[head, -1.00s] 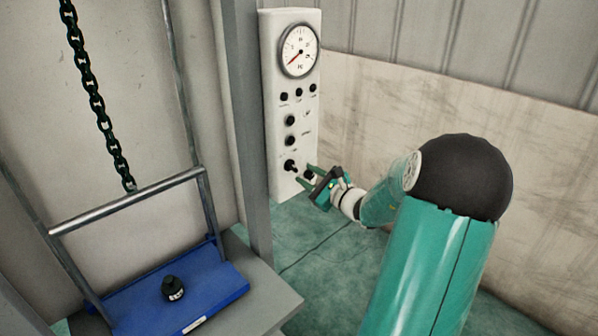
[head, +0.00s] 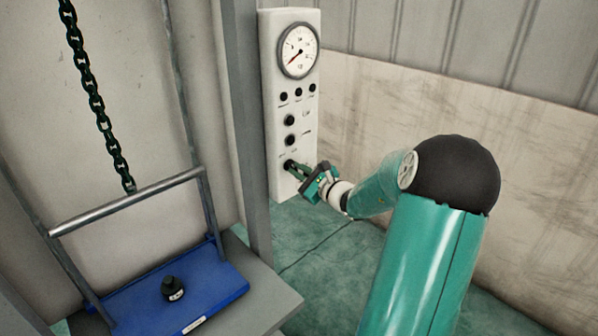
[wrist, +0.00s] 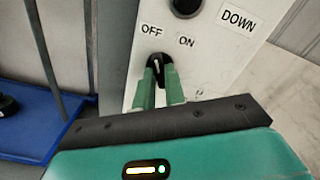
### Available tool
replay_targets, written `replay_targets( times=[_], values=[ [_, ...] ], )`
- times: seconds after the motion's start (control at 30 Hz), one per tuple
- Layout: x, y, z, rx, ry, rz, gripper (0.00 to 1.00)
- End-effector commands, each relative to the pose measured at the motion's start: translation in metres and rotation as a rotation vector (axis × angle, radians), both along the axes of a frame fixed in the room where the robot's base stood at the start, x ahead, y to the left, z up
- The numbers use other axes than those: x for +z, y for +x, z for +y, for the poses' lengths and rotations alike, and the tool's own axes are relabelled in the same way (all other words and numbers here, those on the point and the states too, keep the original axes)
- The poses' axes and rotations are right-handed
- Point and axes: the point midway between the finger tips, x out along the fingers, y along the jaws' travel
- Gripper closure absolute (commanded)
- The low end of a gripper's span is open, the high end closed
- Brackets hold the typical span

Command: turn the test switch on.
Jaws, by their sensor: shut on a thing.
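The test switch (wrist: 155,66) is a small black knob with a white mark, low on a white control panel (head: 274,172). The labels OFF and ON stand above it in the wrist view, and the white mark points nearly straight up, slightly toward OFF. In the head view the switch (head: 289,165) is partly hidden by my fingertips. My gripper (wrist: 160,82) has its two green fingers on the lower part of the knob and is shut on it. The gripper also shows at the panel in the head view (head: 296,169).
Above the switch are several dark buttons (head: 290,120) and a round gauge (head: 299,50). A grey post (head: 245,120) stands just left of the panel. Further left are a blue platform (head: 215,285) with a black weight (head: 172,288) and a hanging chain (head: 100,105).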

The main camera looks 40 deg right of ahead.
Motion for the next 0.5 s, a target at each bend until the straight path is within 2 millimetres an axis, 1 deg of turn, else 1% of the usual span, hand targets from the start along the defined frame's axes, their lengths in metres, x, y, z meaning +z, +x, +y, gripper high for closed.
replay_targets(
  times=[0.27,0.5],
  values=[
    [0.0001,0.0002,0.0005,0.001,0.071,0.002,1.00],
    [-0.0003,0.0001,0.0005,0.002,0.233,0.008,1.00]
  ],
)
